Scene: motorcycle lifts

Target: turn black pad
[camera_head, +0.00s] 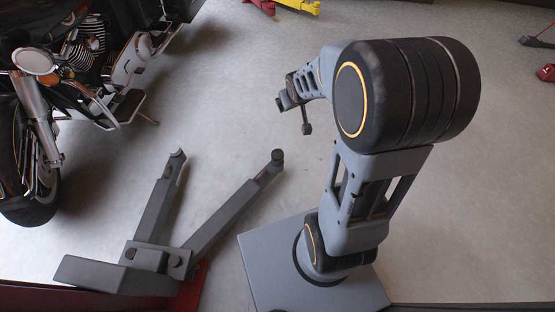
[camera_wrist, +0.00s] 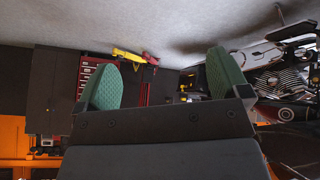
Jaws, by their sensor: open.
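A dark grey two-armed lift (camera_head: 150,256) stands on the floor at the lower left in the head view. A small round black pad (camera_head: 277,155) tops the end of its right arm. My gripper (camera_head: 284,101) is up and beyond the right pad, apart from both pads. In the wrist view my gripper (camera_wrist: 164,80) shows two green-faced fingers spread wide with nothing between them. No pad can be made out in the wrist view.
A motorcycle (camera_head: 80,70) stands at the upper left, also at the right of the wrist view (camera_wrist: 285,75). A yellow and red item (camera_head: 298,5) lies far back. Red items (camera_head: 546,72) lie at the right edge. The middle floor is clear.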

